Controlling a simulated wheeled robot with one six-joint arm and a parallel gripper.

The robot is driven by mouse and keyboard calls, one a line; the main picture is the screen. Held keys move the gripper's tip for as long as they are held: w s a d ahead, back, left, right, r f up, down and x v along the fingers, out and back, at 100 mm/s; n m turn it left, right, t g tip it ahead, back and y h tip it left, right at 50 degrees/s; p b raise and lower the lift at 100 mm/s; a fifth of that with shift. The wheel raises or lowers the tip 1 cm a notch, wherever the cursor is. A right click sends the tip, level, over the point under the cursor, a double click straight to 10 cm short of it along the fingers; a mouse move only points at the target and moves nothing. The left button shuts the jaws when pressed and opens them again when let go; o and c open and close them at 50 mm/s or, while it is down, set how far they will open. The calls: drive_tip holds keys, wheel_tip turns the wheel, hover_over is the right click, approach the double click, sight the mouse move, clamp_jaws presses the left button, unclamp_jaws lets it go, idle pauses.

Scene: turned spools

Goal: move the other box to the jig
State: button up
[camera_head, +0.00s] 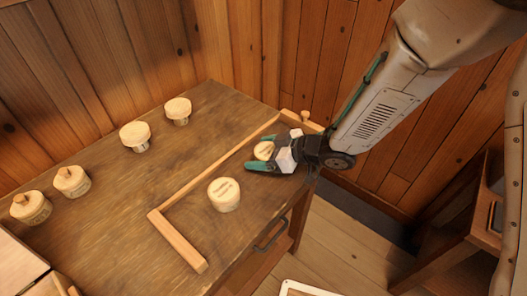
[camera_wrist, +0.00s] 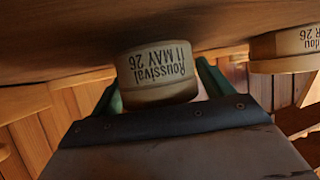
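The jig (camera_head: 184,242) is a light wooden frame of strips on the brown table. A round pale box (camera_head: 223,194) with a dark label stands inside it. A second round box (camera_head: 263,150) is between the green-tipped fingers of my gripper (camera_head: 262,153), near the jig's far right end. In the wrist view this box (camera_wrist: 158,75) reads "Roussival 11 MAY 26" upside down, with a green finger on each side. Whether the fingers press on it is not clear. The other labelled box (camera_wrist: 287,52) shows cut off at the right of the wrist view.
Two knobbed round boxes (camera_head: 30,207) (camera_head: 71,181) stand at the table's left. Two pale spool-like pieces (camera_head: 135,136) (camera_head: 178,111) stand towards the back. A small knob (camera_head: 305,115) is by the far right corner. The table (camera_head: 125,200) is bare between these and the jig.

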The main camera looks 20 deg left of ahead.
drive_tip(key=shift+s+d+f, duration=0.25)
drive_tip(key=shift+s+f, duration=0.05)
drive_tip(key=shift+f, duration=0.3)
drive_tip(key=shift+w+r, duration=0.1)
drive_tip(key=shift+r, duration=0.1)
drive_tip(key=v, duration=0.8)
drive_tip(key=r+v, duration=0.1)
drive_tip(key=v, duration=0.3)
drive_tip(key=shift+w+a, duration=0.25)
drive_tip(key=shift+w, duration=0.05)
